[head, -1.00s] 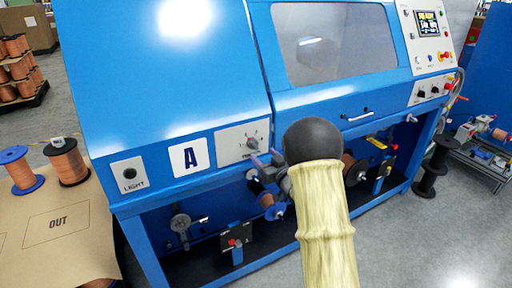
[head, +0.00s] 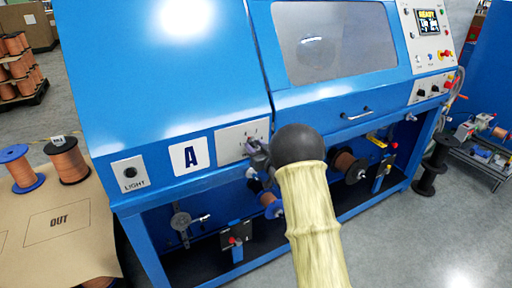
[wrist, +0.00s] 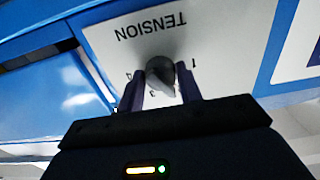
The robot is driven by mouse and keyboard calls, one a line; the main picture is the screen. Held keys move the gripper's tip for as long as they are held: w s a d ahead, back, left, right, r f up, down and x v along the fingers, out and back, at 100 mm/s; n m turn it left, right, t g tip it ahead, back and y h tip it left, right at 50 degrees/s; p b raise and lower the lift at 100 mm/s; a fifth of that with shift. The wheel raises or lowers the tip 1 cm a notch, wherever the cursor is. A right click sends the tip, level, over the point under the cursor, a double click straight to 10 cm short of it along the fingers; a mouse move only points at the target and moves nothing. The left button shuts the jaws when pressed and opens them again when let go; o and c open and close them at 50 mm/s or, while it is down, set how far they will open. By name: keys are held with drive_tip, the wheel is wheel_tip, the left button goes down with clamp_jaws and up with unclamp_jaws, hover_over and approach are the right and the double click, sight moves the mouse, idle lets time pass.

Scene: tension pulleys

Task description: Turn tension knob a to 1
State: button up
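The tension knob (wrist: 160,72) is a dark grey dial on a white panel marked TENSION, which appears upside down in the wrist view. The panel (head: 227,142) also shows in the head view, right of the letter A sign (head: 190,156). My gripper (wrist: 162,82) is open at the panel, with one dark finger on either side of the knob. A gap shows beside the left finger; whether the right finger touches the knob is unclear. In the head view my gripper (head: 257,148) covers most of the knob.
The blue machine (head: 180,80) fills the middle, with a LIGHT switch (head: 129,172) left of the sign. Below are a copper spool (head: 343,161) and small pulley parts. A table marked OUT (head: 98,240) with spools stands at the left.

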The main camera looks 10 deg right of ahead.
drive_tip(key=shift+n+b, duration=0.3)
drive_tip(key=shift+b, duration=0.1)
drive_tip(key=n+b, duration=0.2)
drive_tip(key=shift+f+b, duration=0.15)
drive_tip(key=shift+b, duration=0.25)
drive_tip(key=n+b, duration=0.3)
drive_tip(key=b, duration=0.1)
drive_tip(key=shift+n, duration=0.3)
drive_tip(key=n+b, duration=0.2)
drive_tip(key=shift+n+b, duration=0.4)
drive_tip(key=shift+d+r+n+b, duration=0.1)
drive_tip(key=shift+r+n+b, duration=0.1)
drive_tip(key=shift+n+b, duration=1.25)
drive_tip(key=o, duration=1)
